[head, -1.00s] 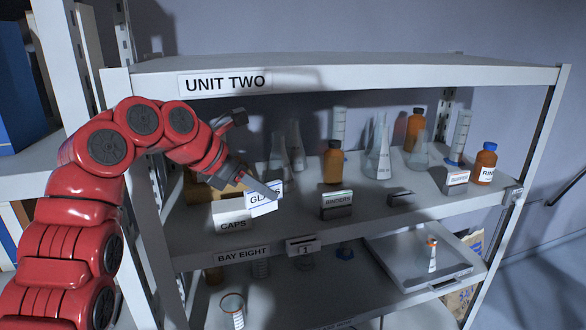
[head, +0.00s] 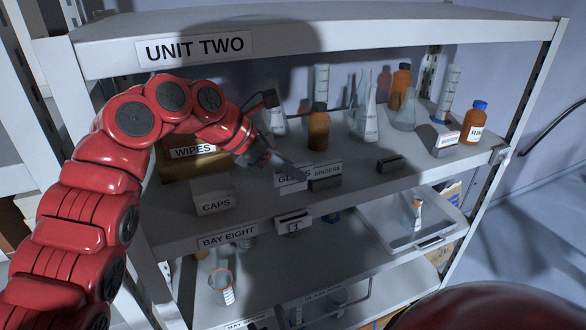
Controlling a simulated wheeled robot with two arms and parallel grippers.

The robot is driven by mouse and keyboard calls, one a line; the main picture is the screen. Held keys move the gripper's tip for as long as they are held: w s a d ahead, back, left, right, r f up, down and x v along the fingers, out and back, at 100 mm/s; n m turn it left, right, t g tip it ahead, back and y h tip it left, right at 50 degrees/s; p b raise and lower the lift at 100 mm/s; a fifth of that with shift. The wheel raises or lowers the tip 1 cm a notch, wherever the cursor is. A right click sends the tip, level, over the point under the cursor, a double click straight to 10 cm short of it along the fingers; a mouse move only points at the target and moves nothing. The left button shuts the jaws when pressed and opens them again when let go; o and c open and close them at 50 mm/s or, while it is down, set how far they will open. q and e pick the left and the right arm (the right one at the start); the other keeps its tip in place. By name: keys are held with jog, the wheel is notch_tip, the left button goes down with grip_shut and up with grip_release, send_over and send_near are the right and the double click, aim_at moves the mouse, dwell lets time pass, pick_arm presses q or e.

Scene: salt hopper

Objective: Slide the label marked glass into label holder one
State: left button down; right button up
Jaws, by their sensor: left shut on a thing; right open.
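My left gripper (head: 282,162) is shut on the white label marked glass (head: 290,181), its last letters partly covered by a finger. The label is held over the front of the middle shelf, close beside the binders card (head: 327,169); I cannot tell whether they touch. Label holder one (head: 294,223), a small pale holder marked 1, is on that shelf's front edge, below the label. The label is apart from it. My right gripper is out of view; a red part of me shows at the lower right.
A caps box (head: 214,203) and a wipes box (head: 190,165) stand left of the label. A brown bottle (head: 318,132) and glass flasks (head: 364,125) stand behind. A small dark holder (head: 390,164) sits to the right. A tray (head: 405,222) is on the lower shelf.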

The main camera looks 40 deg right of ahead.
pick_arm(q)
jog(key=shift+f+b, duration=2.4)
jog(key=shift+f, duration=0.45)
jog(key=shift+f+b, duration=1.75)
jog(key=shift+b, duration=0.05)
jog(key=shift+c, duration=1.5)
grip_release()
jog(key=shift+a+r, duration=0.1)
jog(key=shift+p+v, duration=0.45)
jog(key=shift+v, duration=2.5)
jog(key=shift+r, duration=0.1)
